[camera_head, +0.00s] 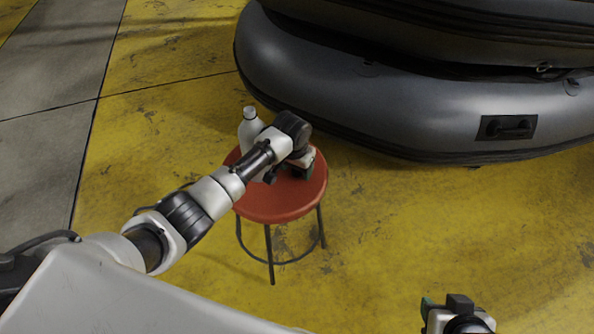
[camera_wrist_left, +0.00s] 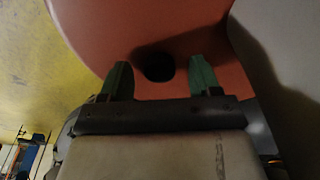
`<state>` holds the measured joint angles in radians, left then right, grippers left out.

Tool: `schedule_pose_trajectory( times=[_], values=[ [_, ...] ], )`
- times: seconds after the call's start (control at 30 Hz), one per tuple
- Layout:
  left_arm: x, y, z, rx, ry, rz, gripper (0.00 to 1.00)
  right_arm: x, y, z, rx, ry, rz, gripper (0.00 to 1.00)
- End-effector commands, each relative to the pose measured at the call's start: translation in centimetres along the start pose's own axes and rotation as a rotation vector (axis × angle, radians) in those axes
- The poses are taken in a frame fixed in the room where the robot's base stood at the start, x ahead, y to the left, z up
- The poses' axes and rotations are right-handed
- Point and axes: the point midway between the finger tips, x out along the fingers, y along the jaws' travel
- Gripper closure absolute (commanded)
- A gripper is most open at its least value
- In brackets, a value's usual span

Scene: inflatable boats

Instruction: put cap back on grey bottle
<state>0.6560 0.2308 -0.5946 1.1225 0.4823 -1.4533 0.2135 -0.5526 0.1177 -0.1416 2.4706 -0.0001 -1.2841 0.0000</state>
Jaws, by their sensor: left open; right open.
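The grey bottle (camera_head: 250,130) stands upright on the red stool, partly hidden behind my left arm in the head view. Its large pale side (camera_wrist_left: 290,50) fills the right of the left wrist view. My left gripper (camera_head: 306,168) is low over the stool's right part, beside the bottle. In the wrist view its green fingers (camera_wrist_left: 159,80) are open on either side of a small dark round thing (camera_wrist_left: 159,67), which looks like the cap on the seat. The fingers appear apart from it. My right gripper (camera_head: 443,301) is open at the bottom right, away from the stool.
The round red stool (camera_head: 265,208) has thin dark legs and a ring. Dark grey inflatable boats (camera_head: 400,110) are stacked close behind it on the right. The yellow floor (camera_head: 400,220) in front and to the right is clear.

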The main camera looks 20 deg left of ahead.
Motion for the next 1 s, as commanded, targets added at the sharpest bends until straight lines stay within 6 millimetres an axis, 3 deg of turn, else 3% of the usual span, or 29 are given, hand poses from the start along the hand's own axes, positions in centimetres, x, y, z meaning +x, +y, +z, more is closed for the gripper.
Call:
schedule_pose_trajectory(
  times=[0.17, 0.53, 1.0],
  values=[
    [-0.02, 0.01, -0.01, 0.0, 0.0, 0.0, 0.37, -0.01, 0.0, 0.02, 0.0, -0.002, 0.0, 0.57],
    [-0.02, 0.0, 0.0, 0.0, 0.0, 0.0, 0.9, -0.02, 0.0, 0.03, 0.0, -0.002, 0.0, 0.57],
    [-0.45, 0.0, -0.08, 0.0, 0.001, 0.0, 0.9, -0.23, 0.03, 0.3, 0.0, -0.027, 0.001, 0.57]
  ],
)
